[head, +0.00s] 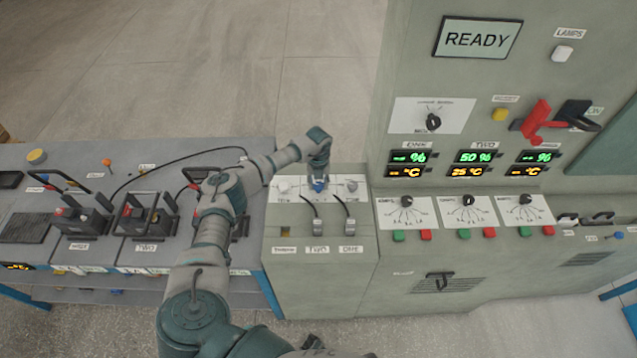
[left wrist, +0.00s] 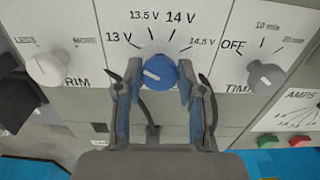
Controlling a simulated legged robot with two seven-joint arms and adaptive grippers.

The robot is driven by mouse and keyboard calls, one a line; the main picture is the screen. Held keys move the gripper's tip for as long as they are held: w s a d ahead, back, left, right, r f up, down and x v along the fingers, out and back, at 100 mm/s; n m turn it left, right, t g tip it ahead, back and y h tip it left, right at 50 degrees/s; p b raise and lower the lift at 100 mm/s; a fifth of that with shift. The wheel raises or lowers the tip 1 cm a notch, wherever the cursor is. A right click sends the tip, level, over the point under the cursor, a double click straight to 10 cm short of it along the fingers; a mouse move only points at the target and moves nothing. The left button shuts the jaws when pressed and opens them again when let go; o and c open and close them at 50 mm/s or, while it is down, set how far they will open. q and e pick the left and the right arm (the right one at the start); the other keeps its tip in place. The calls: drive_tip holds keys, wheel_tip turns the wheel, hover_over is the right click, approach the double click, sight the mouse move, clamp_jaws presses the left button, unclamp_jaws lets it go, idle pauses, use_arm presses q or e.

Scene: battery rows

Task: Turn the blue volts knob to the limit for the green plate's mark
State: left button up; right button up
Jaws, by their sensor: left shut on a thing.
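The blue volts knob (left wrist: 160,73) sits in the middle of a white dial plate in the left wrist view, with marks 13 V, 13.5 V, 14 V and 14.5 V around its top. The knob's white pointer line slants to the left and slightly up, below the 13 V label. My left gripper (left wrist: 161,80) is shut on the knob, one finger on each side. In the head view, my left gripper (head: 320,172) reaches down to the small console and mostly hides the knob (head: 319,186). I cannot make out a green plate. My right gripper is not in view.
A white trim knob (left wrist: 48,68) is left of the volts knob and a grey timer knob (left wrist: 266,77) is right of it. Batteries (head: 83,215) are on the bench at left. A tall cabinet (head: 385,130) rises at right.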

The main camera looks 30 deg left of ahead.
sight(318, 184)
use_arm(q)
drive_tip(key=o, duration=1.1)
drive_tip(key=shift+o, duration=0.2)
wheel_tip(318, 184, up, 12)
drive_tip(key=shift+a+f, duration=0.1)
